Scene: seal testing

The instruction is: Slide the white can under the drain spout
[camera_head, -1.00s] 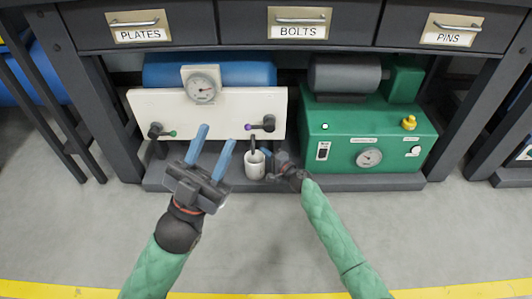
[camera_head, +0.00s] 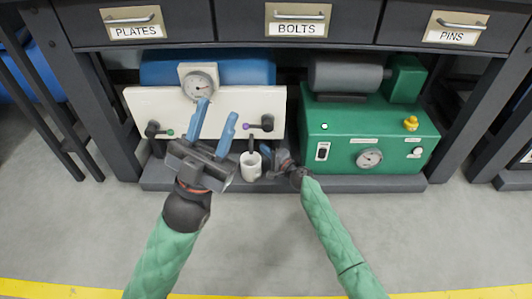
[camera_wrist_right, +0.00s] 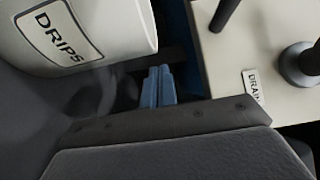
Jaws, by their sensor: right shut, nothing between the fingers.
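The white can (camera_head: 251,169) stands upright on the lower shelf in front of the cream panel. In the right wrist view the can (camera_wrist_right: 85,35) shows large with a "DRIPS" label. A dark spout (camera_head: 252,145) hangs below the purple-marked valve, right above or just behind the can's mouth; I cannot tell which. A "DRAIN" label (camera_wrist_right: 253,86) is on the panel. My right gripper (camera_head: 269,156) is just right of the can, and its blue fingers (camera_wrist_right: 158,87) are shut and empty. My left gripper (camera_head: 215,110) is open and empty, in front of the panel.
The cream panel (camera_head: 145,105) carries a gauge (camera_head: 199,86) and a green-marked valve (camera_head: 153,129) at left. A green machine (camera_head: 385,125) stands right of my right gripper. The dark shelf edge (camera_head: 390,183) runs along the front. The floor before it is clear.

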